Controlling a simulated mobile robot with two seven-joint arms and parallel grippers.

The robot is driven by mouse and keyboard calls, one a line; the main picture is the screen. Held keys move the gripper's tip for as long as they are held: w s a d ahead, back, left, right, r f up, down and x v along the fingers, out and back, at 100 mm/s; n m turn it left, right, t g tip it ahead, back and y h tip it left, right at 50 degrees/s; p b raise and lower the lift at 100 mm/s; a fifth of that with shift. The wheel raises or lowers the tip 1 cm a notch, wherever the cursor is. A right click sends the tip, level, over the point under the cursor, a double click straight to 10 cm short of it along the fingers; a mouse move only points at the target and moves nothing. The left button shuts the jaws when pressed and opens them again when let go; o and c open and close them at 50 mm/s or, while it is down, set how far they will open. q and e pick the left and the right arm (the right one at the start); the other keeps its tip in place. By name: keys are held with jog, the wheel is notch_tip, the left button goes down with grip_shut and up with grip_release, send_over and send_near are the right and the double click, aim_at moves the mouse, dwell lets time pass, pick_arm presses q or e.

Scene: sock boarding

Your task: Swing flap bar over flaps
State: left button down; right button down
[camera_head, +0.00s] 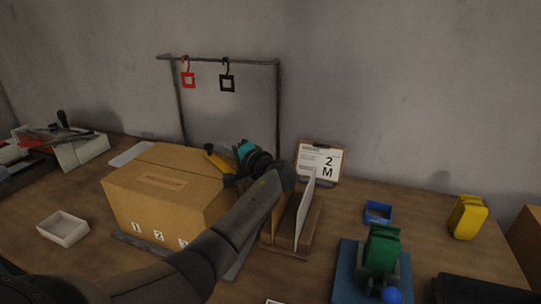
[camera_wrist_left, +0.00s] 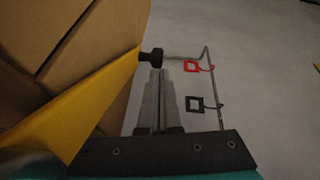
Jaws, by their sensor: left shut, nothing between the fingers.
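The cardboard box (camera_head: 165,190) stands on the table left of centre, with 1, 2, 3 printed on its front. Its top flaps look folded down. The yellow flap bar (camera_head: 214,159) shows at the box's right back edge, partly hidden by my left arm. In the left wrist view, the yellow bar (camera_wrist_left: 95,95) slants along the box, with a black knob (camera_wrist_left: 151,57) at its end. My left gripper (camera_wrist_left: 157,75) is shut and empty, its fingertips close to the knob; I cannot tell whether they touch. My right gripper is out of view.
A rack (camera_head: 220,61) with a red and a black tag stands behind the box. A wooden holder with a white board (camera_head: 306,210) stands right of my arm, near a "2 M" card (camera_head: 319,162). A white tray (camera_head: 63,229) sits left of the box.

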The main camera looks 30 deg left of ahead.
pick_arm(q)
jog(key=n+g+b, duration=0.1)
jog(key=s+n+g, duration=0.1)
jog(key=g, duration=0.1)
jog(key=shift+a+f+b, duration=0.1)
jog(key=shift+a+b, duration=0.2)
jog(key=shift+b, duration=0.05)
jog(key=shift+s+g, duration=0.15)
jog(key=shift+g, duration=0.15)
jog(key=shift+s+a+n+g+b, duration=0.1)
jog(key=shift+s+n+g+b, duration=0.15)
jog(key=shift+n+g+b, duration=0.3)
jog(key=shift+s+g, duration=0.1)
jog(key=shift+g, duration=0.25)
jog(key=shift+n, duration=0.25)
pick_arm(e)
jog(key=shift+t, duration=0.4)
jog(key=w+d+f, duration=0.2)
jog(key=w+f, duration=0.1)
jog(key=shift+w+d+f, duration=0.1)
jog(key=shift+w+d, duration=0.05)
pick_arm(q)
jog(key=shift+a, duration=0.1)
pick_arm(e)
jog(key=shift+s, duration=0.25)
